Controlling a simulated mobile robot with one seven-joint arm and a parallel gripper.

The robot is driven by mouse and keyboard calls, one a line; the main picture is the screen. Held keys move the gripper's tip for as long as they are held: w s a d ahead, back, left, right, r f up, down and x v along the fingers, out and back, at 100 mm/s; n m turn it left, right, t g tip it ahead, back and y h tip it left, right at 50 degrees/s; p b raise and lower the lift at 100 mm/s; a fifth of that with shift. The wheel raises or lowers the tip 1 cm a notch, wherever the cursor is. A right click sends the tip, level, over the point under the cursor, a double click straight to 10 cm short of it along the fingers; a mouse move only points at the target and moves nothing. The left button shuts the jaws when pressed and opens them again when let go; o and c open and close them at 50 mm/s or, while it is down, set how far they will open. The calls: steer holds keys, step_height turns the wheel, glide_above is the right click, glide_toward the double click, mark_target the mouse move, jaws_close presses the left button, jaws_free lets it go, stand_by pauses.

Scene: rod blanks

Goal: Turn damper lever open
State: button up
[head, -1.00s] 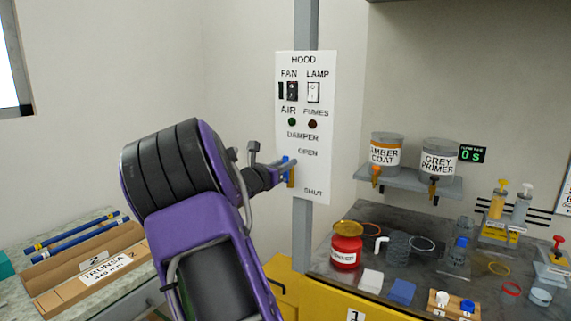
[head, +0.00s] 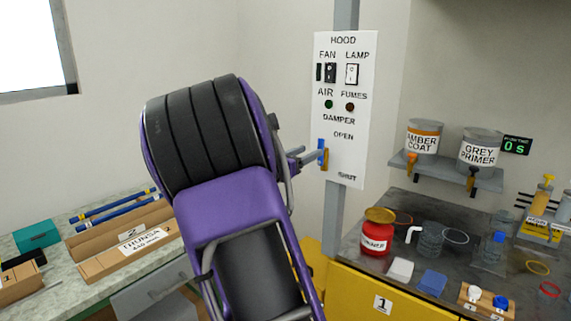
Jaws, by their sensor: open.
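The hood panel (head: 346,110) is a white plate on a grey post, marked DAMPER, OPEN and SHUT on its lower half. At its left edge, between OPEN and SHUT, is a small upright blue and orange piece (head: 323,154), which looks like the damper lever. My gripper (head: 308,156) shows only as short grey prongs just left of this piece; my purple and black arm hides the rest. It is open. I cannot tell whether the fingers are touching the lever or sit around it.
The panel's fan switch (head: 330,72) and lamp switch (head: 351,74) are above, with a green light (head: 329,104) and a dark red one (head: 350,106). A shelf (head: 450,177) with two cans and a cluttered dark bench are right. A bench with cardboard boxes (head: 130,253) is left.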

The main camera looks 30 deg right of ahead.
steer(key=v, duration=1)
steer(key=shift+a, duration=0.2)
